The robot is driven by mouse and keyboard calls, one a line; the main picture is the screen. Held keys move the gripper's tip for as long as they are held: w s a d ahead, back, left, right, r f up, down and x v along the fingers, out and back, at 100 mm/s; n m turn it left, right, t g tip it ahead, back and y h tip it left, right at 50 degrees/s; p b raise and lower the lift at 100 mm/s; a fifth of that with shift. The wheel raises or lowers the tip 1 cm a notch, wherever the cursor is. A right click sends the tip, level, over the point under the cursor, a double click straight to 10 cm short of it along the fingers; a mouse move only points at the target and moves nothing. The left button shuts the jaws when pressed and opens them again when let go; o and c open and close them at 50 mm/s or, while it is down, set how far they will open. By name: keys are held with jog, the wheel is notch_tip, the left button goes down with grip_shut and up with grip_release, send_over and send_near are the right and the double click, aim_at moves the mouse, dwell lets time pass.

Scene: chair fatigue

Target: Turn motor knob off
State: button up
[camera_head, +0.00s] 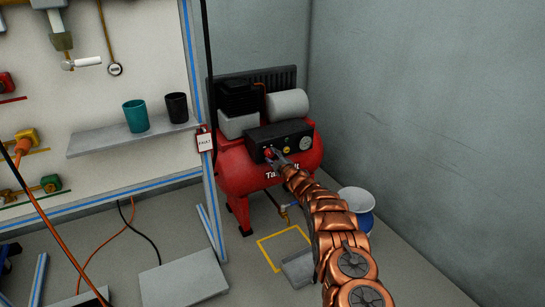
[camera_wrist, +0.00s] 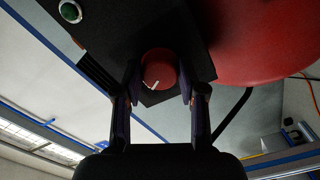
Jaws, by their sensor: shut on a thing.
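The red motor knob (camera_wrist: 158,70) has a white pointer line and sits on the black control panel of the red compressor. In the wrist view it is between the fingers of my gripper (camera_wrist: 160,92), which is shut on it. The pointer line slants toward the lower left there. In the head view my gripper (camera_head: 275,157) reaches the left part of the black panel (camera_head: 295,132) and mostly covers the knob. The red compressor tank (camera_head: 238,175) stands in the room corner.
A shelf (camera_head: 105,142) with a teal cup (camera_head: 136,116) and a black cup (camera_head: 177,107) is left of the compressor. A yellow floor square (camera_head: 268,256) lies in front.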

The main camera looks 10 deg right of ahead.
dwell(0.4)
jog(key=o, duration=1.1)
jog(key=shift+o, duration=0.2)
jog(key=shift+s, duration=0.1)
jog(key=v, duration=1.1)
jog(key=shift+s, duration=0.35)
jog(key=shift+d, duration=0.15)
